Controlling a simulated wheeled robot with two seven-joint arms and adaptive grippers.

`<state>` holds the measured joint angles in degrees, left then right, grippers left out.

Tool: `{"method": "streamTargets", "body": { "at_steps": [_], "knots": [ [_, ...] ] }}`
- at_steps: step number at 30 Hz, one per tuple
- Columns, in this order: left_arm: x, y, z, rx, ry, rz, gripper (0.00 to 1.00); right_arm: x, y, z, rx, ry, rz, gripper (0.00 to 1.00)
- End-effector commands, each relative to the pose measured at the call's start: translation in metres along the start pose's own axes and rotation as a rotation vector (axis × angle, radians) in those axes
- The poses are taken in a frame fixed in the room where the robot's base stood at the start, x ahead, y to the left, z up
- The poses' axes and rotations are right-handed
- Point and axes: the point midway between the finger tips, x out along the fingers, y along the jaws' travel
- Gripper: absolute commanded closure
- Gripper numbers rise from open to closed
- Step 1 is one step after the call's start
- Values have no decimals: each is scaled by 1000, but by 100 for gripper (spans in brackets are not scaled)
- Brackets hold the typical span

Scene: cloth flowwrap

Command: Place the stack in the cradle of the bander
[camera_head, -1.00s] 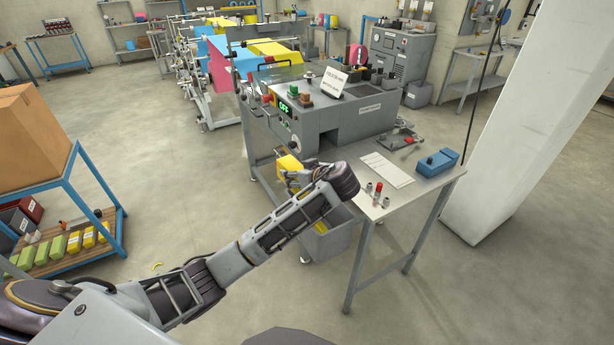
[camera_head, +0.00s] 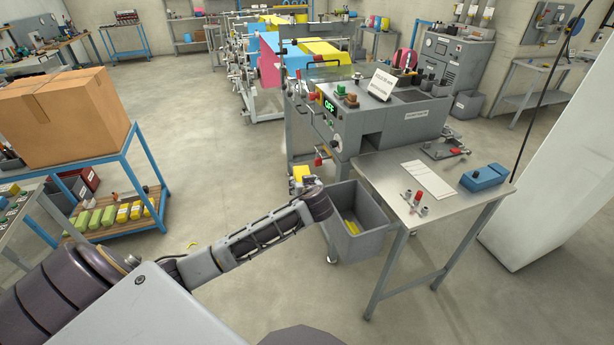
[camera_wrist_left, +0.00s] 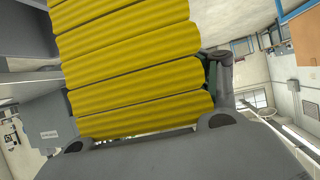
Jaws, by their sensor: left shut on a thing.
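The yellow stack (camera_wrist_left: 130,70) of several ribbed, folded pieces fills the top of the left wrist view. My left gripper (camera_wrist_left: 150,135) is shut on it. In the head view a little of the yellow stack (camera_head: 300,172) shows beyond my left wrist, and the fingers are mostly hidden. The stack is in front of the left end of a grey machine (camera_head: 372,118) with a green OFF display, which may be the bander. I cannot make out its cradle. My right gripper is not in view.
A grey bin (camera_head: 362,240) with yellow pieces inside stands just right of my left wrist. A steel table (camera_head: 450,200) holds white sheets, a blue device (camera_head: 485,177) and small parts. A blue-framed cart (camera_head: 160,190) with a cardboard box (camera_head: 65,115) stands left. Floor between is open.

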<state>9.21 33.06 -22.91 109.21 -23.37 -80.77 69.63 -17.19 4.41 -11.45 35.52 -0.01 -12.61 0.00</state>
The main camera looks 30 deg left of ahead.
Motion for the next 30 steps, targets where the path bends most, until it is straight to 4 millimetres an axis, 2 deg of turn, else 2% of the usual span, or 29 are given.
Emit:
{"method": "streamTargets", "body": {
  "at_steps": [1, 8, 17, 26, 30],
  "knots": [
    [0, -1, 10, 17, -3, 25, 65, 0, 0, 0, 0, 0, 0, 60],
    [-3, 4, 47, 88, -4, 153, 65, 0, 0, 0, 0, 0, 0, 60],
    [-20, 10, 99, 178, -9, 324, 65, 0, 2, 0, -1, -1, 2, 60],
    [-52, 16, 151, 263, -15, 493, 65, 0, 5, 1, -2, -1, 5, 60],
    [-74, 21, 175, 296, -14, 566, 65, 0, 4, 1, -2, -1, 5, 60]
  ]
}}
